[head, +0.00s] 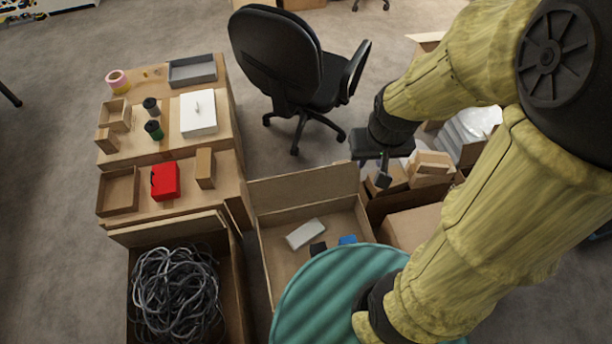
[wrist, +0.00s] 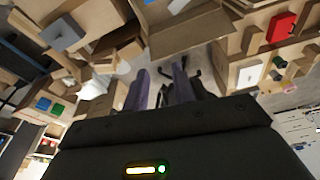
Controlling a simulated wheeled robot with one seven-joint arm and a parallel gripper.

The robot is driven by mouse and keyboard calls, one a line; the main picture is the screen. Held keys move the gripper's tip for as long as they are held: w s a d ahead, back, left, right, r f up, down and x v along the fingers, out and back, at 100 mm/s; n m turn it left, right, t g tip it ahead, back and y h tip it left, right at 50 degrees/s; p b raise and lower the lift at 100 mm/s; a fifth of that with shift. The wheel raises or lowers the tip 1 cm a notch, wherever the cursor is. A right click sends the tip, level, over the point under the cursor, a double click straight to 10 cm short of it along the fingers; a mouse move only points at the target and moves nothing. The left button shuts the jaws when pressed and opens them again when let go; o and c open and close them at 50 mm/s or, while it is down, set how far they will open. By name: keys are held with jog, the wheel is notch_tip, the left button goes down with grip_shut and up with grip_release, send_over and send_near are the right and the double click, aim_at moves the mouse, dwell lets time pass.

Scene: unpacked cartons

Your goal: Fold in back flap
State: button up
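An open brown carton (head: 263,240) stands at the middle of the head view, with a white box (head: 306,233), a black item and a blue item inside. Its back flap (head: 303,186) stands up and leans outward along the far edge. A carton with a raised flap (wrist: 185,42) shows at the top of the wrist view, probably the same one. My gripper (head: 381,180) is to the right of the back flap, above neighbouring cartons, apart from the flap. In the wrist view its two purple fingers (wrist: 160,88) are apart with nothing between them.
A cable-filled carton (head: 128,270) is at left front. Behind it, a cardboard surface (head: 170,205) holds a red box (head: 165,181) and small items. Cartons (head: 413,226) crowd the right. An office chair (head: 290,65) stands behind. A teal round object (head: 330,290) covers the carton's near side.

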jog(key=w+a+f+n+g+b, duration=0.1)
jog(key=w+a+f+n+b, duration=0.1)
jog(key=w+f+n+b, duration=0.35)
jog(key=w+a+f+n+g+b, duration=0.1)
jog(key=w+a+f+n+b, duration=0.15)
jog(key=w, duration=0.55)
jog(key=n+g+b, duration=0.2)
jog(key=n+b, duration=0.5)
send_over(306, 177)
jog(key=d, duration=0.2)
notch_tip(306, 177, down, 12)
jog(key=w+a+f+n+g+b, duration=0.1)
jog(key=w+a+f+n+b, duration=0.2)
jog(key=f, duration=0.6)
jog(key=w+n+b, duration=0.1)
jog(key=n+b, duration=0.1)
jog(key=shift+w+f+g+h+b, duration=0.15)
jog(key=shift+w+g+h+b, duration=0.15)
jog(key=b+x, duration=0.2)
jog(key=x, duration=1.5)
jog(key=shift+f, duration=0.2)
jog(key=shift+c, duration=0.3)
grip_shut()
